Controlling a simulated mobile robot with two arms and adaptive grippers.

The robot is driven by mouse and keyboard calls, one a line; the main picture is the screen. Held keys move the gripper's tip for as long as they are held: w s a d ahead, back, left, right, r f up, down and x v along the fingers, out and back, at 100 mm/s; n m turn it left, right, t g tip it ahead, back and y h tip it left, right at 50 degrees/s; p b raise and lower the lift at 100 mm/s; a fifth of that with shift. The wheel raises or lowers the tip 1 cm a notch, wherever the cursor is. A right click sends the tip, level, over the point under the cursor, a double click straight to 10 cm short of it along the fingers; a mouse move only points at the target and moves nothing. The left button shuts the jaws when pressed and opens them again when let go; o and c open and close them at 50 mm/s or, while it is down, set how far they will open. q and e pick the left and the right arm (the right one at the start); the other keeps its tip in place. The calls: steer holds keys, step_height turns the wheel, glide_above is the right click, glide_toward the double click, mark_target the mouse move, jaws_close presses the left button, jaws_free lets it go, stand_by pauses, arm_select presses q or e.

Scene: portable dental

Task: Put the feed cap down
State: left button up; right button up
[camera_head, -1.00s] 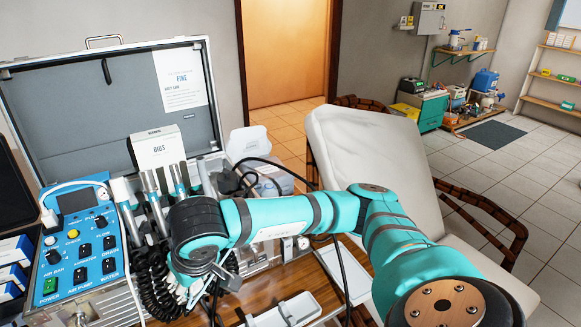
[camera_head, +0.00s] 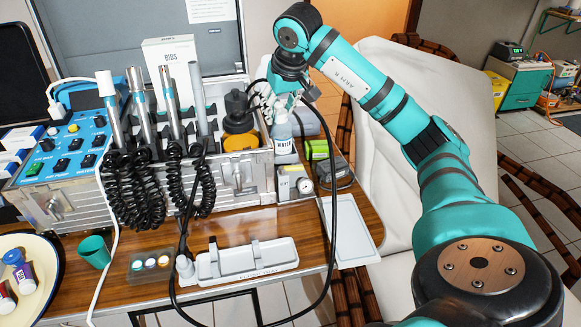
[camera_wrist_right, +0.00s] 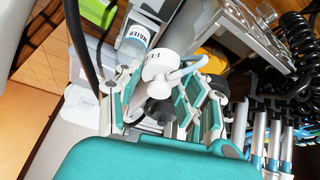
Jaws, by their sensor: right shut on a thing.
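The feed cap (camera_wrist_right: 160,70) is a white round cap with lettering on top, shown in the right wrist view. My right gripper (camera_wrist_right: 163,92) is shut on it, with fingers on both sides. In the head view my right gripper (camera_head: 293,99) is low behind the water bottle (camera_head: 283,134), beside the right end of the metal dental unit. The cap cannot be made out clearly there. The water bottle also shows close to the cap in the wrist view (camera_wrist_right: 133,42). What lies directly under the cap is hidden. My left gripper is out of view.
The metal unit (camera_head: 240,174) holds several handpieces with coiled black hoses. A green-labelled item (camera_head: 317,149) and a gauge box (camera_head: 294,183) stand right. A flat grey tray (camera_head: 346,232) lies in front.

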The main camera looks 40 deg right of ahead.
steer(key=d+f+b, duration=0.1)
steer(key=f, duration=0.3)
steer(key=d+f+b, duration=0.1)
steer(key=f, duration=0.3)
steer(key=d+f+b, duration=0.1)
steer(key=f, duration=0.4)
steer(key=shift+s+d+b, duration=0.1)
steer(key=shift+s+b, duration=0.1)
steer(key=shift+b, duration=0.1)
step_height(320, 180, down, 5)
steer(key=shift+r+b, duration=0.1)
steer(key=shift+b, duration=0.25)
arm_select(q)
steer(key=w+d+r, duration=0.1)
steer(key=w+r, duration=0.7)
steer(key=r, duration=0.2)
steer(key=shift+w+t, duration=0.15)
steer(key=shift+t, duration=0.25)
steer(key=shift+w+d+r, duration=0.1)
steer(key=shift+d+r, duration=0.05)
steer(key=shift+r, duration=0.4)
arm_select(e)
steer(key=shift+f, duration=0.35)
